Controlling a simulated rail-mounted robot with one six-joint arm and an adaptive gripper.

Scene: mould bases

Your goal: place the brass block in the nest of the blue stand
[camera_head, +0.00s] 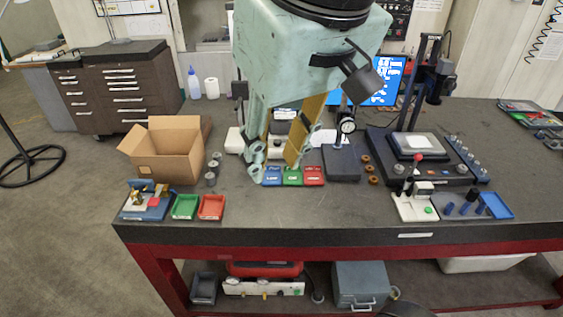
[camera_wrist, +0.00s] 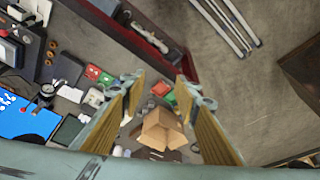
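A low blue stand (camera_head: 156,213) sits at the front left corner of the bench. Small brass-coloured pieces (camera_head: 138,198) and a white and red part show on it. At this size I cannot tell which piece is the brass block, or whether the nest is filled. My gripper (camera_head: 275,166) points down above the middle of the bench, to the right of the stand and apart from it. In the wrist view my gripper (camera_wrist: 158,84) has its fingers spread wide with nothing between them. I cannot make out the stand or a brass block clearly there.
A green tray (camera_head: 185,207) and a red tray (camera_head: 211,207) lie just right of the stand. An open cardboard box (camera_head: 160,166) stands behind them. Labelled blue, green and red bins lie below my gripper. A dial gauge (camera_head: 347,126) stands to its right.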

